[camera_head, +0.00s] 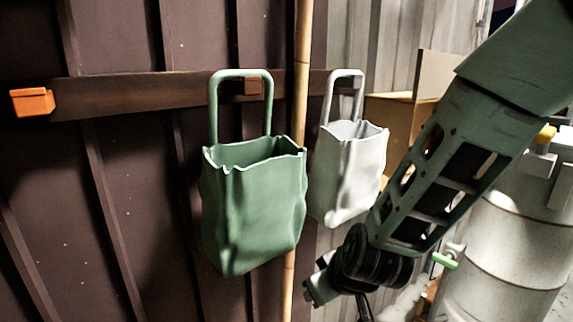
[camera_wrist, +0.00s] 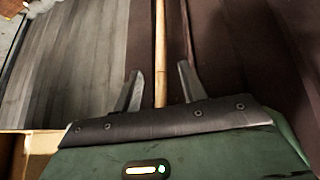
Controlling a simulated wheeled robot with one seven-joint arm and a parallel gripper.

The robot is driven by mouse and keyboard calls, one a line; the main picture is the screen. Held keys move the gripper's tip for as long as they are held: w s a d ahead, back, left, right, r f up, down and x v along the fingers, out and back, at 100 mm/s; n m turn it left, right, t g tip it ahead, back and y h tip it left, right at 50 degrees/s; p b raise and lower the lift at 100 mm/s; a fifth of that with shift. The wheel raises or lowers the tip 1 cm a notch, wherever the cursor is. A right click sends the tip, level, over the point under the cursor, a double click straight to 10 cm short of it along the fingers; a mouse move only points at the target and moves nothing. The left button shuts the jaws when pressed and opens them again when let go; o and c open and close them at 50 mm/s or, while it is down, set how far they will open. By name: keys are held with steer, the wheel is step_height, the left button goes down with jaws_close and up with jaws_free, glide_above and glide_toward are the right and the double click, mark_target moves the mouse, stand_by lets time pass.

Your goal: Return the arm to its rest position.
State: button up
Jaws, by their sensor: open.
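My arm reaches down from the upper right in the head view, with its wrist joint (camera_head: 372,258) low, right of the bags. In the wrist view my gripper (camera_wrist: 160,73) is open, with its two fingers apart and nothing gripped. The tan rattan pole (camera_head: 302,60) stands upright between the two bags in the head view. In the wrist view the pole (camera_wrist: 160,40) lines up with the gap between the fingers; its distance from them is hard to tell. The fingertips are not clear in the head view.
A green bag (camera_head: 250,210) and a white bag (camera_head: 348,175) hang from a dark wooden rail (camera_head: 150,90) on a brown panelled wall. An orange block (camera_head: 33,102) sits at the rail's left end. A pale drum (camera_head: 510,245) stands at right, behind my arm.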

steer(key=s+r+n+g+y+p, duration=0.1)
steer(key=s+r+g, duration=0.45)
steer(key=s, duration=0.75)
steer(key=s+d+r+h, duration=0.3)
steer(key=s+d+r, duration=0.1)
steer(key=s+d, duration=0.3)
steer(key=shift+s+d+r+g+p, duration=0.15)
steer(key=shift+s+d+g+p, duration=0.25)
steer(key=shift+s, duration=0.8)
